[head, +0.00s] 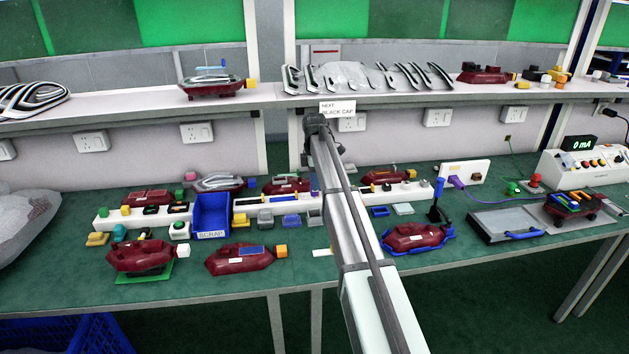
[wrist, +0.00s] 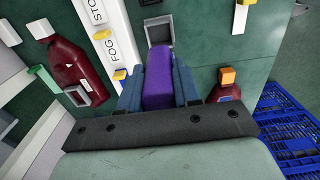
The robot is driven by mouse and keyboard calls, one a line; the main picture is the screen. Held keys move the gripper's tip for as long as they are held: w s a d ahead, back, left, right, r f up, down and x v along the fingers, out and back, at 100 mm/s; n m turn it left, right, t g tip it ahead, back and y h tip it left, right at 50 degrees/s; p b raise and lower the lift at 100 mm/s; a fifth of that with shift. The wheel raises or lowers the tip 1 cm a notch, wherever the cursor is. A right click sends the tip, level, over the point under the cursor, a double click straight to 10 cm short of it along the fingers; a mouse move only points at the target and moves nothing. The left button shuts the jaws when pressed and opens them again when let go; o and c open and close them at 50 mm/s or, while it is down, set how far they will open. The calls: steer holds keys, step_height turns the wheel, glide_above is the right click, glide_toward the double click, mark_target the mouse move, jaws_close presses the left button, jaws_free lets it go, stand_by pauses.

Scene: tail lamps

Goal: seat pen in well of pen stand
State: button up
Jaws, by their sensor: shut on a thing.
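In the wrist view my gripper (wrist: 158,82) is shut on a purple block-like piece (wrist: 158,78), held between its two blue-grey fingers. Only its top and near side show, so I cannot tell whether it is the pen. In the head view my arm's links hide the gripper. A slim blue upright piece (head: 439,187) rises from a dark base (head: 435,214) right of my arm; it looks like a pen in a stand, but it is too small to be sure. A grey square dish (wrist: 159,31) lies just beyond the held piece.
Dark red lamps (head: 240,259) lie along the green bench. A blue scrap bin (head: 211,213) stands left of my arm. A white labelled strip (wrist: 103,35) lies left of my gripper. A blue crate (wrist: 290,135) is below the edge.

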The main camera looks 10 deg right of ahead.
mark_target(314, 196)
steer(key=shift+f, duration=0.1)
steer(key=shift+f, duration=2.7)
steer(key=shift+f, duration=0.4)
steer(key=shift+f, duration=0.35)
steer(key=shift+f, duration=1.75)
steer(key=o, duration=1.1)
steer(key=shift+o, duration=0.2)
step_height(314, 196, up, 14)
steer(key=shift+f, duration=0.1)
